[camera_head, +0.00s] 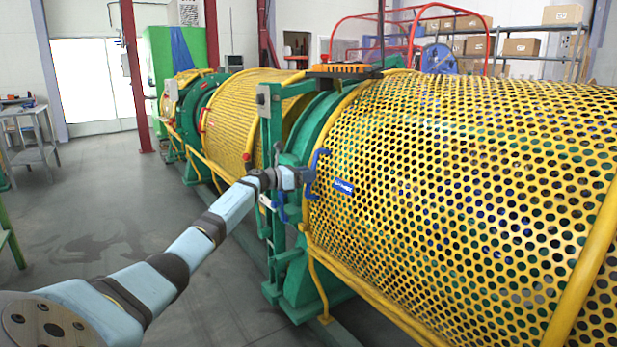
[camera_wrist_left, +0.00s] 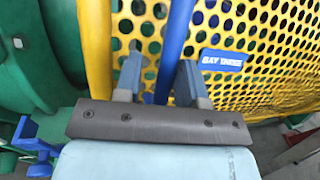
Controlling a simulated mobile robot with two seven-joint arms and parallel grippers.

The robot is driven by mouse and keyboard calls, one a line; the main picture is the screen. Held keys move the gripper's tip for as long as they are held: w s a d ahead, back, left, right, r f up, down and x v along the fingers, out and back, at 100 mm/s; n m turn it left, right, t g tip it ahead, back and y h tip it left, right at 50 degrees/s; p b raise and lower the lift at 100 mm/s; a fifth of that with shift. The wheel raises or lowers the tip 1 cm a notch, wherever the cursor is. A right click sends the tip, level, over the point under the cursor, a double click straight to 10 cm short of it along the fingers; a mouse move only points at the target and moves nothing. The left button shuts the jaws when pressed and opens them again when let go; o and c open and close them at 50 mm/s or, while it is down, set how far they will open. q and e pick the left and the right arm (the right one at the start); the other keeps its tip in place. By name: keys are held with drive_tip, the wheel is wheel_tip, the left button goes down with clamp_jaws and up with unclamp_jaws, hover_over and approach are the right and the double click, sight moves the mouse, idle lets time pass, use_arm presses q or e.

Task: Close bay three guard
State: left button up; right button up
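The bay three guard (camera_head: 470,170) is a large curved yellow perforated panel with a yellow tube frame, filling the right of the head view. It also shows in the wrist view (camera_wrist_left: 270,50). A blue label reading BAY THREE (camera_wrist_left: 222,61) sits on it. A blue bar handle (camera_head: 318,168) stands at its left edge and shows in the wrist view (camera_wrist_left: 174,40). My left gripper (camera_head: 306,177) is at this handle. In the wrist view its fingers (camera_wrist_left: 160,80) stand apart with the blue bar between them; contact cannot be told. My right gripper is not in view.
A green frame (camera_head: 275,150) stands left of the guard. A second yellow mesh guard (camera_head: 235,110) lies beyond it. A blue part (camera_head: 281,208) sits low on the frame, below my gripper. The grey floor (camera_head: 100,210) at left is open.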

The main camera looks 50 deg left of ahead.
use_arm(q)
drive_tip(key=shift+o, duration=0.2)
drive_tip(key=shift+f, duration=0.15)
drive_tip(key=shift+d, duration=0.1)
drive_tip(key=shift+s, duration=0.2)
drive_tip(key=p+v, duration=0.2)
drive_tip(key=v, duration=1.1)
drive_tip(key=shift+a+p, duration=0.25)
drive_tip(key=shift+p, duration=0.05)
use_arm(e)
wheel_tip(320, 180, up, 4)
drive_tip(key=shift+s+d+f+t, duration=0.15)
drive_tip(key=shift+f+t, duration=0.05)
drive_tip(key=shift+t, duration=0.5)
use_arm(q)
drive_tip(key=shift+s, duration=0.1)
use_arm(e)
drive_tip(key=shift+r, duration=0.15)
